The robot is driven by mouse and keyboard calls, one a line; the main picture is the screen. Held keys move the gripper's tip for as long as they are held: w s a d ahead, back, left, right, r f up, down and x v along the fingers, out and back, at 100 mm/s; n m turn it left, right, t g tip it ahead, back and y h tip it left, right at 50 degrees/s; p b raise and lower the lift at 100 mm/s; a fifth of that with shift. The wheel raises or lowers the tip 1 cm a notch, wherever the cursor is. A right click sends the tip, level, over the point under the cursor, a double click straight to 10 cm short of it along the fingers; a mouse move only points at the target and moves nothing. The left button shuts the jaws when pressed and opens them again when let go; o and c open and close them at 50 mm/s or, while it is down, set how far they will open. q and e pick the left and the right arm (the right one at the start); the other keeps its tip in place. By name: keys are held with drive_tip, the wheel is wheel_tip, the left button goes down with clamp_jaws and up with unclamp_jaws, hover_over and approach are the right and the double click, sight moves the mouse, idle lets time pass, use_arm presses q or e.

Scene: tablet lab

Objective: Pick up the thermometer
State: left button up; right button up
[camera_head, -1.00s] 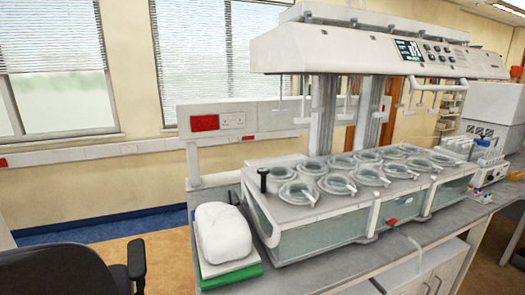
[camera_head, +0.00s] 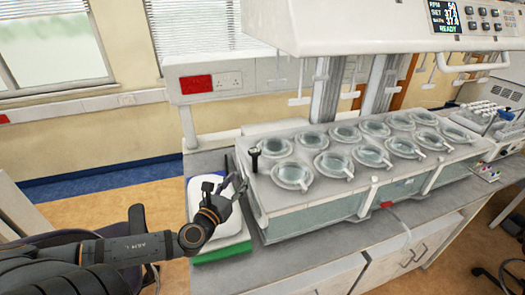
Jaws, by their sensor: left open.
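A small upright item with a black top (camera_head: 254,153), which looks like the thermometer, stands at the left corner of the bath's top deck. My left gripper (camera_head: 225,182) is open and empty, in front of the white bag and to the left of and below the black top in the picture. It appears apart from the black top. My right gripper is out of view.
The bath (camera_head: 310,218) with several covered vessels fills the bench's middle. A control head (camera_head: 370,28) overhangs the vessels. Bare bench (camera_head: 300,270) runs along the front.

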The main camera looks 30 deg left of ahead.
sight(254, 161)
use_arm(q)
drive_tip(key=shift+m+h, duration=0.3)
drive_tip(key=shift+m, duration=0.4)
drive_tip(key=w+b, duration=0.1)
drive_tip(key=w, duration=0.1)
drive_tip(key=w+b, duration=0.1)
drive_tip(key=w, duration=0.1)
drive_tip(key=w+b, duration=0.1)
drive_tip(key=shift+w+r, duration=0.25)
drive_tip(key=shift+w, duration=0.15)
drive_tip(key=shift+w+d+f, duration=0.1)
drive_tip(key=shift+w, duration=0.25)
drive_tip(key=shift+w+r, duration=0.2)
drive_tip(key=shift+w, duration=0.05)
drive_tip(key=w+p, duration=0.2)
drive_tip(key=w+r, duration=0.1)
drive_tip(key=w, duration=0.1)
drive_tip(key=shift+a+p, duration=0.3)
drive_tip(key=shift+p, duration=0.1)
drive_tip(key=shift+w+f, duration=0.2)
drive_tip(key=shift+w, duration=0.1)
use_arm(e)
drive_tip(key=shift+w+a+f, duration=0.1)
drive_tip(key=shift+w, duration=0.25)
use_arm(q)
drive_tip(key=shift+s, duration=0.15)
drive_tip(key=shift+c, duration=0.4)
